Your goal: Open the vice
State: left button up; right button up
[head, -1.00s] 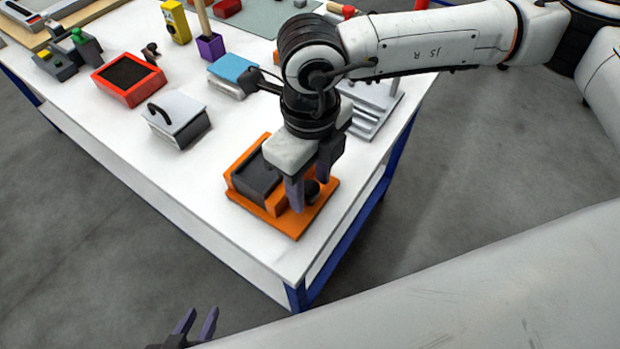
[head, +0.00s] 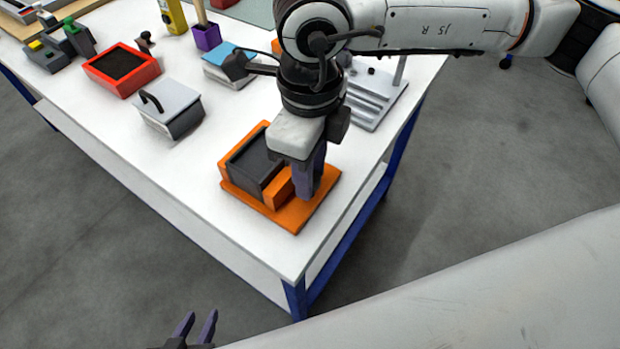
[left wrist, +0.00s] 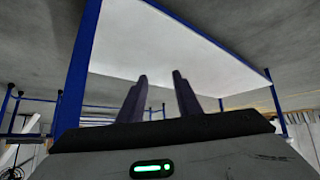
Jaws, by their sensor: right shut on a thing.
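The vice (head: 236,171) is an orange block with a dark grey middle on an orange base plate (head: 290,217), at the near corner of the white table. My right gripper (head: 309,192) points down at the vice's right end. It is shut on the vice's dark round knob, which its fingers now hide. How far the vice jaws are apart I cannot tell. My left gripper (head: 199,328) is low in front of the table, open and empty, away from the vice. Its spread fingers also show in the left wrist view (left wrist: 160,98), below the tabletop's level.
A grey box with a black handle (head: 170,108), a red tray (head: 122,70) and a blue-topped block (head: 228,62) stand farther left on the table (head: 130,155). A grey stepped fixture (head: 375,105) stands behind my right gripper. The near left tabletop is clear.

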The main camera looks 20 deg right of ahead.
jog(key=shift+f+n+b, duration=0.25)
jog(key=shift+n+b, duration=0.65)
jog(key=shift+b, duration=0.15)
jog(key=shift+r+n+b, duration=0.1)
jog(key=shift+n+b, duration=0.9)
jog(key=shift+b, duration=0.2)
jog(key=shift+r+n+b, duration=0.15)
jog(key=shift+n+b, duration=0.5)
jog(key=shift+n, duration=0.05)
pick_arm(q)
jog(key=f, duration=0.1)
jog(key=d+f, duration=0.1)
jog(key=w+d+f, duration=0.1)
jog(key=shift+w+f, duration=0.1)
jog(key=shift+f, duration=0.3)
pick_arm(e)
jog(key=shift+r+n, duration=0.1)
jog(key=shift+n, duration=0.2)
pick_arm(q)
jog(key=shift+s+f, duration=0.2)
pick_arm(e)
jog(key=shift+a, duration=0.1)
jog(key=o, duration=1.1)
jog(key=shift+r, duration=0.1)
jog(key=shift+c, duration=0.2)
pick_arm(q)
jog(key=shift+a, duration=0.15)
pick_arm(e)
jog(key=shift+w, duration=0.1)
